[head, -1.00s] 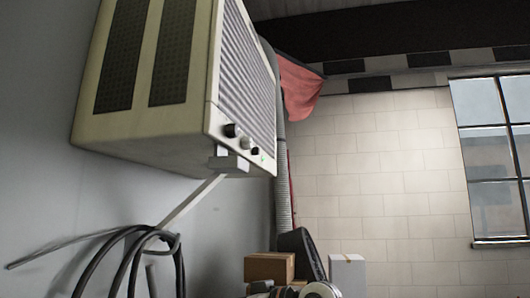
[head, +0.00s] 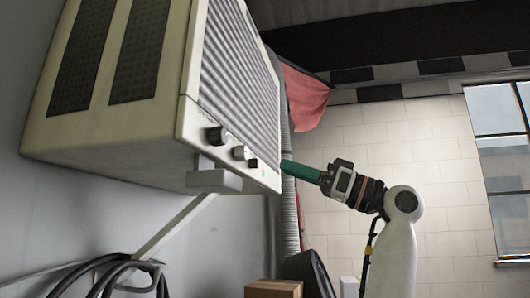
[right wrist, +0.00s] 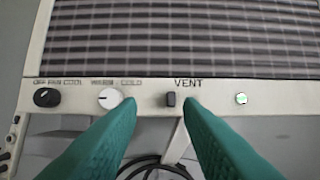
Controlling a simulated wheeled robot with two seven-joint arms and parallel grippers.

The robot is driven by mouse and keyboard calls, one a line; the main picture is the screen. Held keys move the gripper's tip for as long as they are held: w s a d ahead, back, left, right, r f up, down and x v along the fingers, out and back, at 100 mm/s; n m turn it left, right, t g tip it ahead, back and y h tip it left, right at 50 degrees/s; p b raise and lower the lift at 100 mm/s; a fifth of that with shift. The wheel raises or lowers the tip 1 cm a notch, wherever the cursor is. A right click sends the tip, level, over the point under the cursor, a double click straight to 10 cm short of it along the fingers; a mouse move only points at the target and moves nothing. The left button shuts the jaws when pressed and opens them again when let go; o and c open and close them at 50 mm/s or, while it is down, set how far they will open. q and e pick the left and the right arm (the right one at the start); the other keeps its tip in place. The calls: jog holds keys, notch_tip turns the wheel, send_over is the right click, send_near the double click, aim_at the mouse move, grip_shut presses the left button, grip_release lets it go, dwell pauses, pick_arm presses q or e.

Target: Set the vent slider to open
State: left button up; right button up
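The vent slider is a small dark knob (right wrist: 171,99) just left of and below the word VENT on the front panel of the beige air-conditioner (head: 110,135). It also shows in the head view (head: 253,163). My right gripper (right wrist: 160,104) has green fingers, open and empty, with one fingertip to each side of the slider in the wrist view. In the head view my right gripper (head: 286,166) is at the panel's right end. Whether the fingers touch the panel I cannot tell. My left gripper is not in view.
Left of the slider are a white WARM–COLD knob (right wrist: 110,99) and a black OFF–FAN–COOL knob (right wrist: 46,97). A green light (right wrist: 241,98) is to its right. A grey block (head: 214,181) sits below the panel. A coiled black cable (head: 125,275) hangs on the left wall.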

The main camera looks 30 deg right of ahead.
aim_at(254, 164)
jog(key=w+d+p+x, duration=0.1)
jog(key=p+x, duration=0.1)
jog(key=x, duration=0.5)
jog(key=shift+f+p, duration=0.3)
jog(key=shift+p, duration=0.05)
jog(key=shift+w, duration=0.1)
jog(key=shift+c, duration=1.1)
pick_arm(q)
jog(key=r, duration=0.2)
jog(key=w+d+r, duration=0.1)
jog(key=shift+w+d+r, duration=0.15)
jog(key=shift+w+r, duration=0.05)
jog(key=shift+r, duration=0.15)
pick_arm(e)
grip_shut()
